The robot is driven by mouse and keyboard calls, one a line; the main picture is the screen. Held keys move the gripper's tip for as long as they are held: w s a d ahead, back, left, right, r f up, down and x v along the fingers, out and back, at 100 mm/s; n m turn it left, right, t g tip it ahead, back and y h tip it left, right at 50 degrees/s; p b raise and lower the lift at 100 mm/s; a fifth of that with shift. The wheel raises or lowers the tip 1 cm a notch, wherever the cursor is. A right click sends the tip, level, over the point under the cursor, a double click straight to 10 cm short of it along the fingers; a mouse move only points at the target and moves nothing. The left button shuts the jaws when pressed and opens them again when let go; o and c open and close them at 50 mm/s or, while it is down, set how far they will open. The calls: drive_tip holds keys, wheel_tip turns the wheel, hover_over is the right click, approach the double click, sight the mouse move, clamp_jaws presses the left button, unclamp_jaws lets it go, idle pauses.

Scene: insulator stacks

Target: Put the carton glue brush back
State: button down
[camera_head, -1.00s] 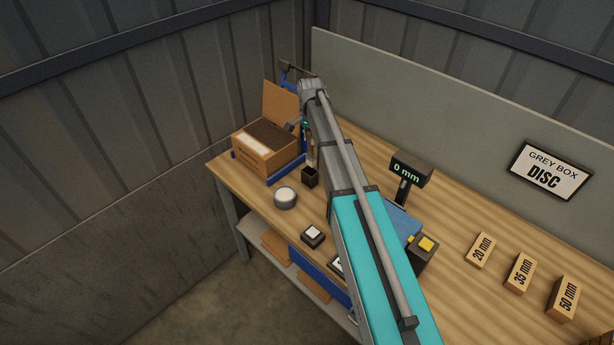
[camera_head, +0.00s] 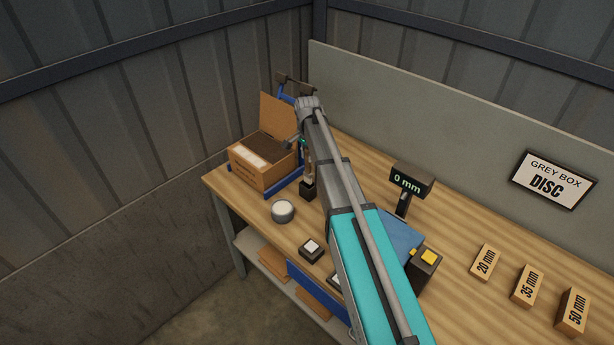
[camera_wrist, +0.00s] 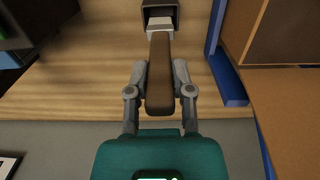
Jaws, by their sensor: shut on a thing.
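My gripper (camera_wrist: 160,75) is shut on the carton glue brush, with one finger on each side of its brown handle (camera_wrist: 160,95). The brush has a pale ferrule (camera_wrist: 160,27), and its lower end is at the mouth of a small dark square holder (camera_wrist: 172,10). In the head view the brush (camera_head: 309,168) stands about upright over the same holder (camera_head: 308,191), below my wrist. The bristles are hidden, and I cannot tell how deep they sit in the holder.
An open carton (camera_head: 262,168) stands on a blue frame left of the holder. A round pale tin (camera_head: 283,211) and a small button box (camera_head: 311,249) are in front. A display reading 0 mm (camera_head: 409,181) and marked blocks (camera_head: 485,262) stand to the right.

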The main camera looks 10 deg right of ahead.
sight(307, 173)
drive_tip(key=shift+f+b, duration=1.2)
drive_tip(key=shift+f, duration=0.45)
drive_tip(key=shift+f+b, duration=1.85)
drive_tip(key=shift+b, duration=0.05)
drive_tip(key=shift+f, duration=0.1)
drive_tip(key=c, duration=0.5)
unclamp_jaws()
wheel_tip(307, 173, up, 12)
drive_tip(key=p, duration=1.2)
drive_tip(key=shift+w, duration=0.1)
